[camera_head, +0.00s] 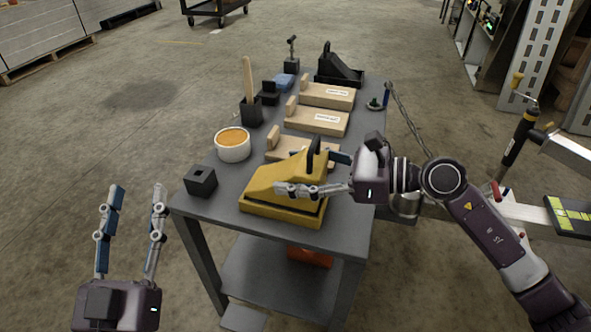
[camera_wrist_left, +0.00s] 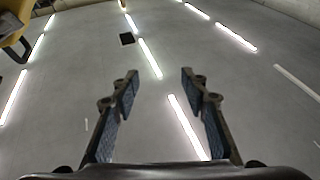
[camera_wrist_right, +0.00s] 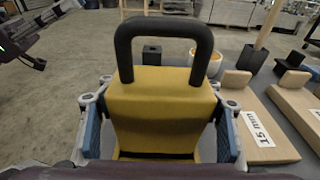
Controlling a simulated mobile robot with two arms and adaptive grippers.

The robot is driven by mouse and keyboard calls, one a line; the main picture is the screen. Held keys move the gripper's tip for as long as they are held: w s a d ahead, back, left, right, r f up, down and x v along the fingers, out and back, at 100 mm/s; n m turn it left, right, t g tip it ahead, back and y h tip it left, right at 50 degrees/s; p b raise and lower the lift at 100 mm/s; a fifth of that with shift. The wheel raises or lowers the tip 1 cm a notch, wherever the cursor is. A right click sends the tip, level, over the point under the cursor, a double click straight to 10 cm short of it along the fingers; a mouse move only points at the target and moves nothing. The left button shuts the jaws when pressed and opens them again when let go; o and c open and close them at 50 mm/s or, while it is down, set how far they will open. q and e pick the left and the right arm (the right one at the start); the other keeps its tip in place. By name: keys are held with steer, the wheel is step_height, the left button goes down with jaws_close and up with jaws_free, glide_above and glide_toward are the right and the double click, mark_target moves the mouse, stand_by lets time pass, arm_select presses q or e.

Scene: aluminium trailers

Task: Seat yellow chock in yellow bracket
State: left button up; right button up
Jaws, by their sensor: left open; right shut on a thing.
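The yellow chock (camera_head: 277,180) is a wedge with a black loop handle (camera_wrist_right: 164,32) on its high end. In the head view it sits in or directly over the yellow bracket (camera_head: 283,212), a low tray at the near end of the grey table. I cannot tell whether it is fully down. My right gripper (camera_head: 308,173) is shut on the chock, one finger along each side; the right wrist view shows the chock (camera_wrist_right: 160,105) between the fingers. My left gripper (camera_head: 138,190) is open and empty, left of the table; its wrist view (camera_wrist_left: 160,76) shows nothing between the fingers.
On the grey table (camera_head: 225,199) stand a black square block (camera_head: 200,181), a white tub of orange stuff (camera_head: 233,149), wooden wedges (camera_head: 315,120), and a black chock (camera_head: 340,70) at the far end. A torque-like tool (camera_head: 520,135) is at right.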

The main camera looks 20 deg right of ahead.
arm_select(q)
steer(key=shift+s+r+t, duration=0.25)
steer(key=shift+r+t, duration=0.05)
steer(key=shift+r, duration=0.15)
steer(key=shift+s+r, duration=0.15)
steer(key=shift+r, duration=0.1)
arm_select(e)
steer(key=shift+f, duration=0.1)
arm_select(q)
steer(key=shift+r, duration=0.1)
steer(key=shift+s+r+t, duration=0.2)
steer(key=shift+r+t, duration=0.1)
arm_select(e)
steer(key=shift+f, duration=0.1)
arm_select(q)
steer(key=shift+r, duration=0.1)
arm_select(e)
steer(key=shift+b, duration=0.3)
arm_select(q)
steer(key=shift+s+r+t+h, duration=0.4)
steer(key=shift+s+r+t, duration=0.4)
steer(key=shift+r, duration=0.25)
arm_select(e)
steer(key=shift+f, duration=0.3)
arm_select(q)
steer(key=shift+a+r, duration=0.1)
